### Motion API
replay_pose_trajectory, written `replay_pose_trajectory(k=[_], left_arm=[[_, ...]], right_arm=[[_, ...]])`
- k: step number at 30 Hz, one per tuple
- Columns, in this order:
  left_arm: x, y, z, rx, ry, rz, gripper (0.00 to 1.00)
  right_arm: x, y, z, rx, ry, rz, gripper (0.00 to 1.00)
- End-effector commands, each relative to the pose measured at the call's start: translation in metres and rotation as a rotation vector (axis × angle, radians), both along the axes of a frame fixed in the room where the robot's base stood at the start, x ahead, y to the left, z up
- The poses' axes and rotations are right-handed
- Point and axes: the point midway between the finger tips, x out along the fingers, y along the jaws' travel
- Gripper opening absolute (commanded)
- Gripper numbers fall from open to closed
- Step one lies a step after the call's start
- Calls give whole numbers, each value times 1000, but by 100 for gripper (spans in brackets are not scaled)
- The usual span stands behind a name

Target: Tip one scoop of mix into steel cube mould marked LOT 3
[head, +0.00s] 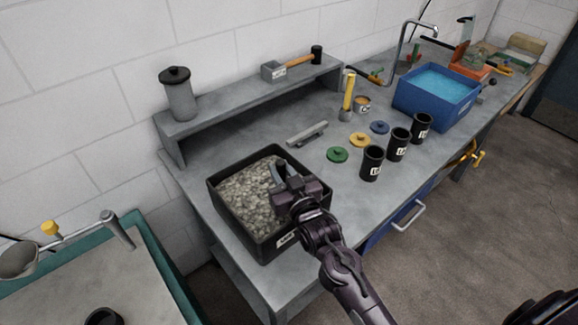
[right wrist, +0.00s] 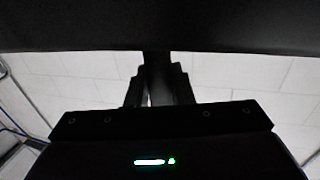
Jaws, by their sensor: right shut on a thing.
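A black bin (head: 223,207) of grey, gravelly mix (head: 247,195) stands at the near left end of the bench. My right gripper (head: 282,178) is over the bin's right side, low near the mix. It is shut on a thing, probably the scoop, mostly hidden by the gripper. In the right wrist view, a dark bar (right wrist: 157,75) shows between the fingers. Three black cylinders (head: 372,163) (head: 398,145) (head: 421,127) with white labels stand in a row to the right. A small grey labelled box (head: 274,71) sits on the shelf. I cannot read a LOT 3 mark. My left gripper is not in view.
Green, yellow and blue lids (head: 337,155) (head: 359,140) (head: 379,127) and a grey bar (head: 307,133) lie behind the cylinders. A blue water tub (head: 437,95) stands farther right. A mallet (head: 300,59) and a lidded grey canister (head: 179,95) are on the shelf (head: 225,108).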

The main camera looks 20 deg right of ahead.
Motion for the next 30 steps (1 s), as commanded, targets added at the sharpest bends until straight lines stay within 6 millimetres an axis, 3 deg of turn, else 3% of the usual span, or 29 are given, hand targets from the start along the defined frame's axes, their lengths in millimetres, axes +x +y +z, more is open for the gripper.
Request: replay_pose_trajectory(k=[11, 30], left_arm=[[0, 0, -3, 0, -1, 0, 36], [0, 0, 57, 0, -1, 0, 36]], right_arm=[[-13, 31, 0, 2, -1, -1, 2], [-13, 31, 64, -1, -2, -1, 2]])
